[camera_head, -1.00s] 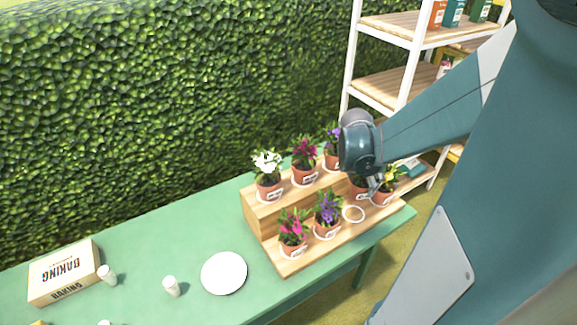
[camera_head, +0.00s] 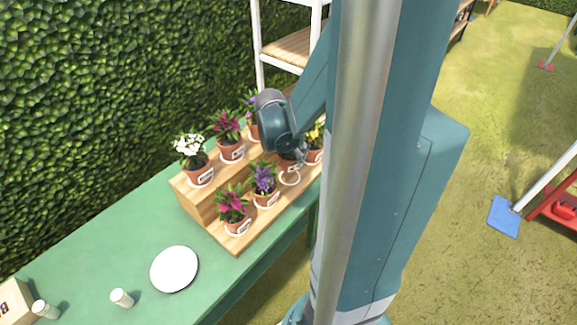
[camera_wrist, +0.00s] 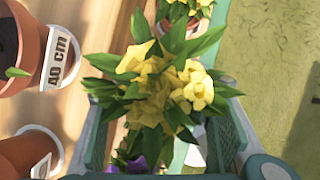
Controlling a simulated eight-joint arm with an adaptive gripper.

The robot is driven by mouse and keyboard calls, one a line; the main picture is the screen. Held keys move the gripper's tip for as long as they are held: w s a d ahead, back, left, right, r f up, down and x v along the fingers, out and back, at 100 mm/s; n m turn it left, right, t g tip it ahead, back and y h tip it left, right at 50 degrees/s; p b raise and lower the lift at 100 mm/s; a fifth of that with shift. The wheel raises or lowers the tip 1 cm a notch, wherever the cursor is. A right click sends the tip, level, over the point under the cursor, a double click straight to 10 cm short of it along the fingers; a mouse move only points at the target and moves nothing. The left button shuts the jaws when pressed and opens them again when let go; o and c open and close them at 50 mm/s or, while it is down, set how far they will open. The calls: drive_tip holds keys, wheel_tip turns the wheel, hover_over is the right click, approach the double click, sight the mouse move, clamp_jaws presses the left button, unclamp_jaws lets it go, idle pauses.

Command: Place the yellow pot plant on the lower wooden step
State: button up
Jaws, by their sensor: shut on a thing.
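My gripper (camera_head: 291,160) is shut on a yellow-flowered pot plant, above the lower wooden step (camera_head: 246,241). In the wrist view the yellow plant (camera_wrist: 160,92) fills the middle between the two fingers, and its leaves hide its pot. In the head view my wrist covers most of the plant. A white ring (camera_head: 290,178) on the lower step shows just below the gripper; I cannot tell if the pot touches the step. Another yellow pot plant (camera_head: 315,140) stands at the step's right end; it also shows at the top of the wrist view (camera_wrist: 178,30).
A pink-flowered pot (camera_head: 236,215) and a purple-flowered pot (camera_head: 264,185) stand left of the ring on the lower step. White (camera_head: 193,160) and magenta (camera_head: 230,138) plants stand on the upper step. A white plate (camera_head: 174,269) lies on the green table (camera_head: 110,240).

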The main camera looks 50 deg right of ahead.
drive_tip(key=shift+f, duration=0.55)
drive_tip(key=shift+f, duration=0.1)
drive_tip(key=shift+f+b, duration=0.75)
drive_tip(key=shift+f, duration=1.2)
drive_tip(key=shift+f, duration=0.15)
drive_tip(key=o, duration=1.1)
drive_tip(key=shift+p+v, duration=1.65)
drive_tip(key=shift+v, duration=4.5)
drive_tip(key=shift+a, duration=0.1)
